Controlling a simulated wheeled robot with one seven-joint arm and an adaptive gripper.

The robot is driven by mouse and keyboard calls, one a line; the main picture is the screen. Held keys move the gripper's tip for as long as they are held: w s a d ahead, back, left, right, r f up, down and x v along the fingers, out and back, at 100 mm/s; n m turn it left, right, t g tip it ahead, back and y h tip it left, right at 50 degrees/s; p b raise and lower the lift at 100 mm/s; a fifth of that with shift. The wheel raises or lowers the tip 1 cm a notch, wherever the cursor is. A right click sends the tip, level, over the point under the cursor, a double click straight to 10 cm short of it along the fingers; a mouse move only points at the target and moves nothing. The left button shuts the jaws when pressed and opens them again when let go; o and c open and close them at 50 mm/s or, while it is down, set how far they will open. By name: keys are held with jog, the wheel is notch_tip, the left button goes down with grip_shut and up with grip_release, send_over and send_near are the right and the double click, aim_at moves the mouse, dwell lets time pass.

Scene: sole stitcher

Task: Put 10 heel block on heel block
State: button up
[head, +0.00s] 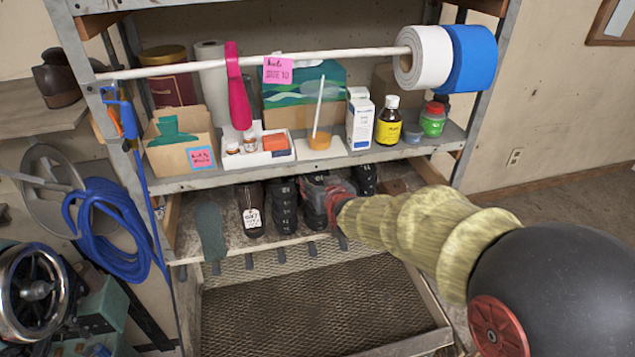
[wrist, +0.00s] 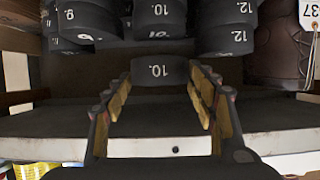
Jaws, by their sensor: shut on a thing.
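My gripper (wrist: 160,78) is shut on a black heel block marked 10 (wrist: 158,72), which sits between the fingertips in the wrist view. Right behind the held block is another black heel block marked 10 (wrist: 158,34), part of the middle stack. I cannot tell whether the two blocks touch. In the head view my gripper (head: 328,192) reaches into the lower shelf among the black block stacks, and my arm and fingers hide much of the middle stack and the held block.
Heel blocks marked 9 (wrist: 72,38) stand left of the middle stack in the wrist view, and ones marked 12 (wrist: 225,36) stand right. A brown shoe with a tag (wrist: 280,45) is at far right. The upper shelf board (head: 215,180) runs close above my gripper.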

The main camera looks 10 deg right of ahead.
aim_at(317, 184)
jog(key=shift+w+r, duration=0.1)
jog(key=shift+w, duration=0.85)
jog(key=f+p, duration=0.1)
jog(key=f, duration=0.2)
jog(key=shift+w+p, duration=0.2)
jog(key=shift+p, duration=0.2)
jog(key=shift+s+f, duration=0.1)
jog(key=shift+f, duration=0.15)
jog(key=shift+f, duration=0.15)
jog(key=o, duration=1)
